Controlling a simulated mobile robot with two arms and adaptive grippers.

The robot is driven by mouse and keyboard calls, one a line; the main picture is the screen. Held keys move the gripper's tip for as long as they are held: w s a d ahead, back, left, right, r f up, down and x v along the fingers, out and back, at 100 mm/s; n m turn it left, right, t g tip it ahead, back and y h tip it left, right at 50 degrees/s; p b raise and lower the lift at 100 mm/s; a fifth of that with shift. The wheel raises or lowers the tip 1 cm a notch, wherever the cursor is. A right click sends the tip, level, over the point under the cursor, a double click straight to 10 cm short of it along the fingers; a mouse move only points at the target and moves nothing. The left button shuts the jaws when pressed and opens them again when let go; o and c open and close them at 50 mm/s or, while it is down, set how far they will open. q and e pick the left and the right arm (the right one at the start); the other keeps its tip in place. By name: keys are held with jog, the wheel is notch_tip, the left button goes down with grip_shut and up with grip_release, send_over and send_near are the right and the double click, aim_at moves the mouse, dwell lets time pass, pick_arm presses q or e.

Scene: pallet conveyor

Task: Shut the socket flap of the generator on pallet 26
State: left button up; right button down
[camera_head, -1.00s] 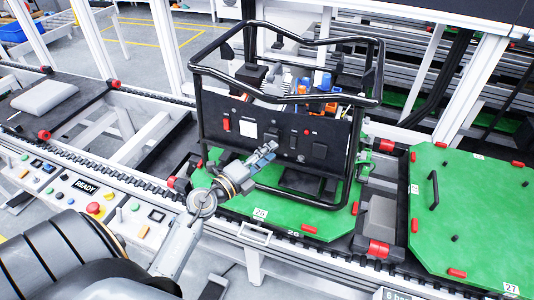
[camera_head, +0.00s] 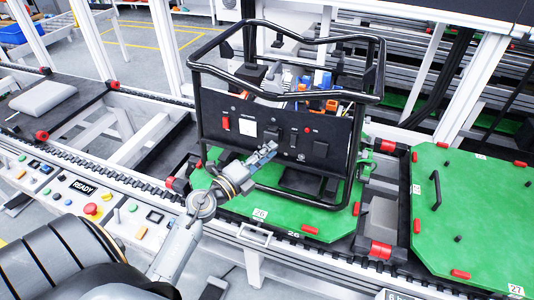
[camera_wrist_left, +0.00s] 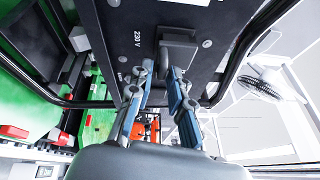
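The generator (camera_head: 335,137), with a black tube frame and black front panel, stands on green pallet 26 (camera_head: 325,222). The socket flap (camera_wrist_left: 178,48) is a dark grey cover near the "230 V" print in the left wrist view. It seems to stand out from the panel, but its exact angle is hard to tell. My left gripper (camera_head: 270,150) is in front of the panel's lower middle. In the left wrist view its fingers (camera_wrist_left: 159,68) are slightly apart with nothing between them, and the tips are close to the flap's edge. Contact cannot be told. My right gripper is out of view.
The generator's frame tubes (camera_head: 350,180) surround the panel close to my left gripper. Pallet 27 (camera_head: 475,215) lies to the right, with a black handle. A control console (camera_head: 75,200) with buttons and a READY display is at the left. The conveyor rail (camera_head: 130,165) runs in front.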

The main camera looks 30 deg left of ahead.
pick_arm(q)
jog(key=shift+o, duration=0.3)
jog(key=s+a, duration=0.2)
jog(key=s, duration=1)
jog(key=shift+f, duration=0.4)
jog(key=shift+w, duration=0.1)
